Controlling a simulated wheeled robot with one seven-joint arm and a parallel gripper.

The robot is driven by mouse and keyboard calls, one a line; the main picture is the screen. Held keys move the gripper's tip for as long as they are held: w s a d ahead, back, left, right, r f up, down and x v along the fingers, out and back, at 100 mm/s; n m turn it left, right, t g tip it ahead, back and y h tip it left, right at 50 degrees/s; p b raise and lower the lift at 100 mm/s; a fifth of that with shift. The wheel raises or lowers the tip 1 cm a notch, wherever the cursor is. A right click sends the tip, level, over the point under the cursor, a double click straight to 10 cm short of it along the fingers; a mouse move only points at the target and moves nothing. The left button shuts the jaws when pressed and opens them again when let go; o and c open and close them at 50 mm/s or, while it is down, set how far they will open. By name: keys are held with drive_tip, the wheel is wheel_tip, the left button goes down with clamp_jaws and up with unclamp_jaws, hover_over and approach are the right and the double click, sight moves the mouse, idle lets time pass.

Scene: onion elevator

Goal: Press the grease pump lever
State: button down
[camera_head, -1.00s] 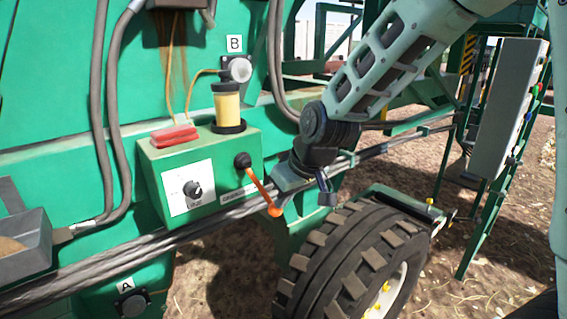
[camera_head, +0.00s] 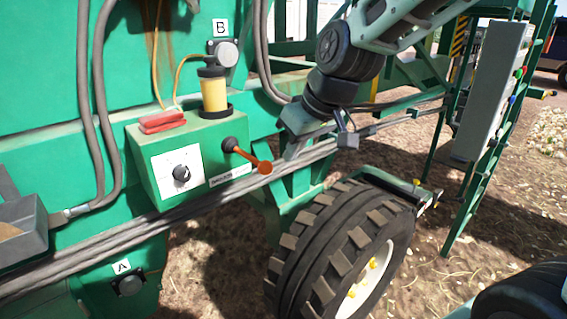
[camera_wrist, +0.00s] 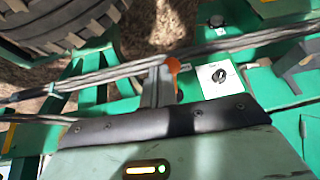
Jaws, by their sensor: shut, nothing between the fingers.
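The green pump box (camera_head: 205,160) is fixed to the machine's green side. Its lever (camera_head: 250,157) has a black pivot on the box front and an orange arm that slants slightly down to the right, ending in an orange ball. My gripper (camera_head: 291,152) is shut and empty, just right of the lever's ball in the head view. In the wrist view my shut fingers (camera_wrist: 157,86) stand right beside the orange lever end (camera_wrist: 173,66) and partly hide it. I cannot tell whether they touch.
A big tyre (camera_head: 335,245) stands below. A dial (camera_head: 181,173), a yellow grease cup (camera_head: 214,92) and a red block (camera_head: 163,121) are on the box.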

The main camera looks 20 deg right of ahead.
drive_tip(key=shift+v, duration=1.15)
drive_tip(key=shift+s+f, duration=0.1)
drive_tip(key=shift+s, duration=0.05)
idle(0.4)
